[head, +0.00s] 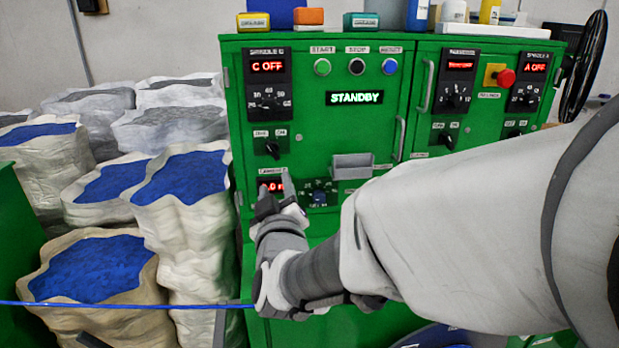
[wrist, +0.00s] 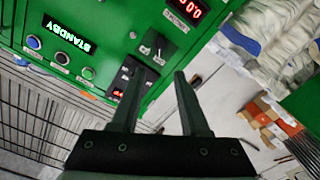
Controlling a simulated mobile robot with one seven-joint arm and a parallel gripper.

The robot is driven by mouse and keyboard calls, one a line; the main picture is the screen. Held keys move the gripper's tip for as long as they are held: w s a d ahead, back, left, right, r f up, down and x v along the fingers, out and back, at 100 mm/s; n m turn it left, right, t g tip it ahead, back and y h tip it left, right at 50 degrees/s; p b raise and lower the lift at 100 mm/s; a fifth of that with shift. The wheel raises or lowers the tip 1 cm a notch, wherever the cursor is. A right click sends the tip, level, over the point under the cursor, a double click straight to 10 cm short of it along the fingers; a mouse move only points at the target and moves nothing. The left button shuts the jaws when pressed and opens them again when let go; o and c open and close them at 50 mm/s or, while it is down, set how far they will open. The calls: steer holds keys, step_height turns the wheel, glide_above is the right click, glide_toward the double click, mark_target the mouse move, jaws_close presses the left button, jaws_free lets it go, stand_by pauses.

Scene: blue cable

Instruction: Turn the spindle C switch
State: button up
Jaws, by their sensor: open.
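The spindle C switch (head: 272,148) is a black rotary switch on a dark plate on the green cabinet's left side, below the spindle C panel (head: 268,84), which reads "C OFF". My gripper (head: 274,186) is open and empty. In the head view it is just below the switch, in front of the lower red display. In the wrist view the switch (wrist: 157,48) appears beyond the fingertips, between their lines, and my gripper (wrist: 160,73) shows its fingers spread. The fingers look apart from the switch. The switch's exact angle is hard to tell.
The green cabinet (head: 338,132) shows "STANDBY" under several buttons. A grey tray (head: 352,166) juts out right of my gripper. A red emergency button (head: 505,77) is on the right panel. Sacks of blue pellets (head: 92,268) stand left. A blue cable (head: 130,305) crosses low in front.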

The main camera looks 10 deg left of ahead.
steer(key=shift+v, duration=1.4)
